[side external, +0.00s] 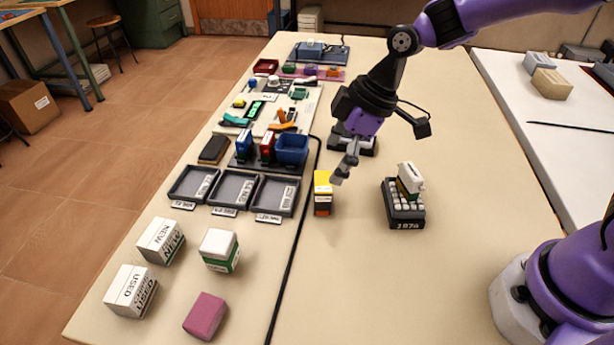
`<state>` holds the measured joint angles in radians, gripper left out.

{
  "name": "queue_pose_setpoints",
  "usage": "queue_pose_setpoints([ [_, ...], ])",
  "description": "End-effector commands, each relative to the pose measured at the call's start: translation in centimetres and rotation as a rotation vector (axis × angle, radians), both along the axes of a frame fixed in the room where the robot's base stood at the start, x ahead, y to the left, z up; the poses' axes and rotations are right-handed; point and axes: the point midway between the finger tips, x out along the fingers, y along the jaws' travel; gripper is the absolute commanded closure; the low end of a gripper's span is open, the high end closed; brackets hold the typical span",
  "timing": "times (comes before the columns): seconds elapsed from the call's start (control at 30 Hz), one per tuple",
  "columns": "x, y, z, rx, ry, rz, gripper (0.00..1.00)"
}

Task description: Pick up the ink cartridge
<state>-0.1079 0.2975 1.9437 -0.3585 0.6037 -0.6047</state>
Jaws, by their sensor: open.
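A small upright block with a yellow top and dark, orange-marked sides (323,194) stands on the table near the middle; it looks like the ink cartridge, but I cannot read a label on it. My gripper (341,171) is open and empty, pointing down just above and to the right of this block. The fingertips appear close to its upper right edge, and I cannot tell from this view whether they touch it. The block's far side is hidden.
Three labelled grey trays (233,187) lie left, with a blue bin (291,149) behind. NEW (160,240) and USED (130,290) boxes and a pink block (205,316) are in front. A black cable (290,265) crosses the table.

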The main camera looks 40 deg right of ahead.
Motion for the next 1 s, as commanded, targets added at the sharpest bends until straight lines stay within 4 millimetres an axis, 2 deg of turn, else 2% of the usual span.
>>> queue_pose_setpoints([
  [0.17, 0.0, 0.6, -1.6, 0.0, 0.002, 0.0, 0.0],
  [0.4, 0.3, 1.8, -5.1, -0.001, 0.003, -0.001, 0.0],
  [0.7, 0.4, 2.0, -5.5, 0.0, -0.001, -0.004, 0.0],
  [0.77, 0.4, 2.0, -5.5, 0.0, -0.001, -0.004, 0.3],
  [0.8, 0.4, 2.0, -5.5, 0.0, -0.001, -0.004, 0.5],
  [0.83, 0.4, 2.0, -5.5, 0.0, -0.001, -0.004, 0.63],
  [0.9, 0.4, 2.0, -5.5, 0.0, -0.001, -0.004, 0.73],
  [1.0, 0.4, 1.9, -5.5, 0.0, 0.001, -0.004, 0.73],
])
